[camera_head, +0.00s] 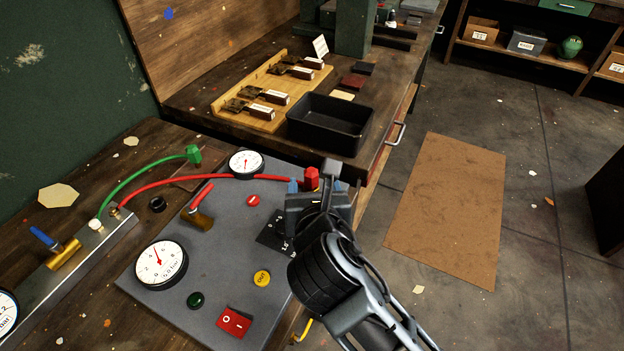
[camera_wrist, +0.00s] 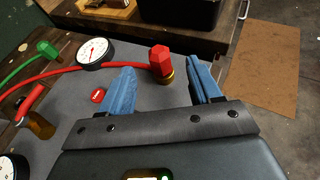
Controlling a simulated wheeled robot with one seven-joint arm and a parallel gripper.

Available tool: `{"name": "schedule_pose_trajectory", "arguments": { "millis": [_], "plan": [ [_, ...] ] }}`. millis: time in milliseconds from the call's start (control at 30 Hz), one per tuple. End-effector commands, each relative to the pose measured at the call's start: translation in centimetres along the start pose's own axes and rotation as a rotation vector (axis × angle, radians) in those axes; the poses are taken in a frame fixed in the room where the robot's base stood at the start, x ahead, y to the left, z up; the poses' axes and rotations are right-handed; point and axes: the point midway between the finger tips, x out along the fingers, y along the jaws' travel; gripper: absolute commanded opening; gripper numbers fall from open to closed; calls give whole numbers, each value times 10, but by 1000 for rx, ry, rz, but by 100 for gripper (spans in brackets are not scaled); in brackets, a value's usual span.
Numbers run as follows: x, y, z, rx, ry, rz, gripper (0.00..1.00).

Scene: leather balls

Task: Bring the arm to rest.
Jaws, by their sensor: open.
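My gripper (camera_head: 309,188) is over the far right part of the grey panel (camera_head: 215,262). In the wrist view its two blue fingers (camera_wrist: 162,72) stand wide apart with nothing gripped. A red hex fitting (camera_wrist: 159,60) on a brass base shows between and just beyond the fingertips. The fitting (camera_head: 312,175) also shows in the head view, partly hidden by my gripper. A red hose (camera_head: 215,178) runs to it from the left. I cannot tell whether a finger touches the fitting.
The panel carries gauges (camera_head: 161,264), a red switch (camera_head: 234,322) and a yellow button (camera_head: 261,278). A green hose (camera_head: 145,172) arches at the left. A black bin (camera_head: 330,124) and a wooden rack (camera_head: 245,107) stand behind. Open floor with a brown mat (camera_head: 447,210) lies right.

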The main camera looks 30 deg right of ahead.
Motion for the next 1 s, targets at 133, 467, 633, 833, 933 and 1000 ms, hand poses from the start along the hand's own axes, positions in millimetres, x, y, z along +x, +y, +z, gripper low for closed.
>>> {"name": "schedule_pose_trajectory", "arguments": {
  "millis": [133, 467, 633, 833, 933, 1000],
  "plan": [
    [-3, 0, 0, 0, 0, 0, 63],
    [-6, -4, -9, 44, 8, 14, 63],
    [-26, -23, -47, 293, 54, 89, 63],
    [-72, -51, -94, 759, 157, 185, 63],
    [-100, -66, -110, 1020, 220, 216, 63],
    [-122, -77, -119, 1212, 268, 229, 63]
  ]
}}
